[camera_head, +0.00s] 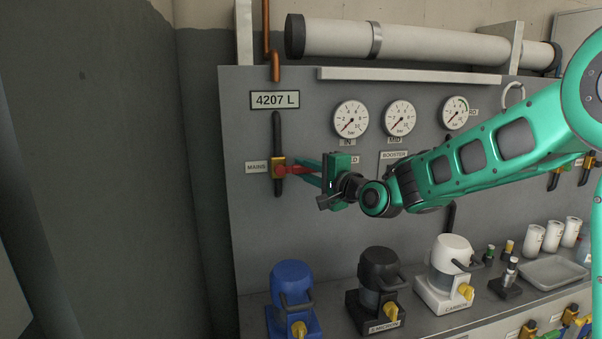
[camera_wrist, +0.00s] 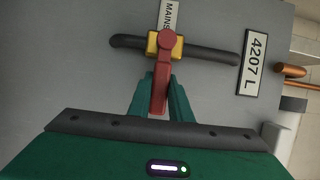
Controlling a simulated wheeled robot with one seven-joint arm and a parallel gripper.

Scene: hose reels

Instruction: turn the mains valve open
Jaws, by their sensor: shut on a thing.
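The mains valve is a yellow body (camera_head: 278,168) on a dark vertical pipe (camera_head: 277,130), right of a MAINS label (camera_head: 257,167). Its red lever (camera_head: 290,170) points right, across the pipe. In the wrist view the yellow body (camera_wrist: 152,44) and red lever (camera_wrist: 165,60) show clearly, and the lever stands square to the pipe (camera_wrist: 205,54). My gripper (camera_head: 307,171) comes from the right and is shut on the lever's outer part.
Pressure gauges (camera_head: 351,118) and a 4207 L display (camera_head: 274,100) are on the grey panel. Below, blue (camera_head: 291,282), black (camera_head: 379,270) and white (camera_head: 452,258) canister units stand on a bench. My arm crosses the right side.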

